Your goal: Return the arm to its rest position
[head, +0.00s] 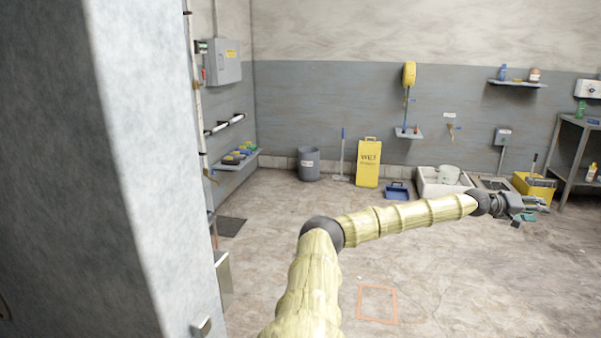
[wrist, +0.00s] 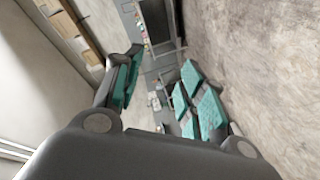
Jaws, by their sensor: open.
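My arm, in a pale yellow sleeve with dark joints, reaches out from the bottom centre to the right in the head view. My gripper (head: 534,208) is at its end, held in the air in front of the yellow bucket. In the wrist view my gripper (wrist: 158,92) has its teal-padded fingers spread apart, with nothing between them. The room shows through the gap between the fingers, tilted on its side.
A large grey panel (head: 75,170) stands close on the left. A yellow wet-floor sign (head: 368,162), a grey bin (head: 308,164), a floor sink (head: 430,186) and a yellow bucket (head: 533,187) stand along the back. Open floor with an orange square outline (head: 377,288) lies below the arm.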

